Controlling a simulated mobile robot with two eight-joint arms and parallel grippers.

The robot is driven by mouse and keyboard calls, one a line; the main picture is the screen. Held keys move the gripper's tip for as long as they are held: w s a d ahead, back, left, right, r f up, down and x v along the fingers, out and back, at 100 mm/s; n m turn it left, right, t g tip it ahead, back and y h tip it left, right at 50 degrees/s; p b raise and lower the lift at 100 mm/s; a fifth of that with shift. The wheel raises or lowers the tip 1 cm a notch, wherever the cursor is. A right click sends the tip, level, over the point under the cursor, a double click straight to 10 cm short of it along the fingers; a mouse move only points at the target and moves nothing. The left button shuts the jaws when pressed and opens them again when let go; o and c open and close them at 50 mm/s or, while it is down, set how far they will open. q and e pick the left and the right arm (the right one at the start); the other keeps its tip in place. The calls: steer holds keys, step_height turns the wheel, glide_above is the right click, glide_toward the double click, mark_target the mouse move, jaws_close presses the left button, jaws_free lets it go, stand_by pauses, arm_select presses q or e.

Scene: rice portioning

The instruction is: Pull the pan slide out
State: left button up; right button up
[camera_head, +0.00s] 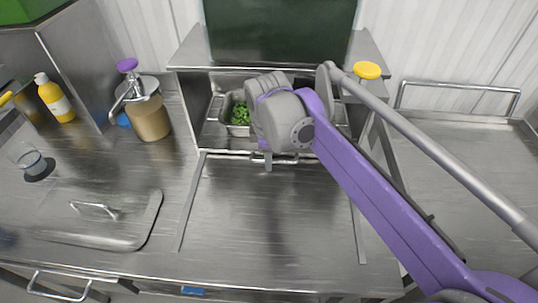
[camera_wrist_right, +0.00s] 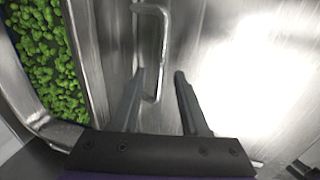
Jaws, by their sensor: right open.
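The pan slide sits in the steel recess at the back middle, and its front handle bar (camera_head: 225,155) runs along the counter edge. A steel pan of chopped greens (camera_head: 238,116) rests inside the recess, partly hidden by my right wrist. My right gripper (camera_head: 268,163) points down at the handle bar. In the right wrist view, my right gripper (camera_wrist_right: 160,73) is open. A bent steel handle (camera_wrist_right: 162,40) reaches between its two fingers, and I cannot tell whether they touch it. The greens (camera_wrist_right: 45,60) are at the left there. My left gripper is not in view.
Bare counter with two thin rails (camera_head: 190,200) lies in front of the recess. A yellow knob (camera_head: 367,70) is at the recess's upper right.

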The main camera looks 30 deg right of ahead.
jaws_close()
stand_by(1.4)
